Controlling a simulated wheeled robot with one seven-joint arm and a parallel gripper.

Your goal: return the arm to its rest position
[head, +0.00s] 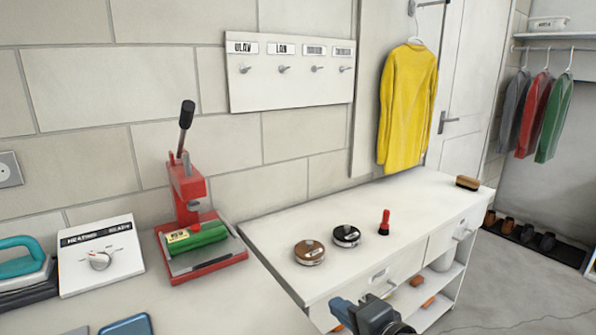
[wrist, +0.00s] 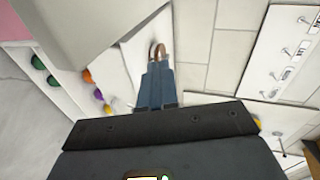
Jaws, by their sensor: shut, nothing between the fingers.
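My gripper (wrist: 157,52) shows in the wrist view, its two blue fingers together with nothing between them. Its dark body fills the bottom of that view. In the head view, a blue-grey part of my arm (head: 372,316) shows at the bottom edge, in front of the white cabinet (head: 275,232). The rest of the arm is out of frame there. I cannot tell the gap between the fingers and the pale surfaces behind them.
On the cabinet stand two round tins (head: 310,252), a red-handled item (head: 384,222) and a brush (head: 467,182). A red press (head: 190,190) stands left. A yellow shirt (head: 407,105) hangs above.

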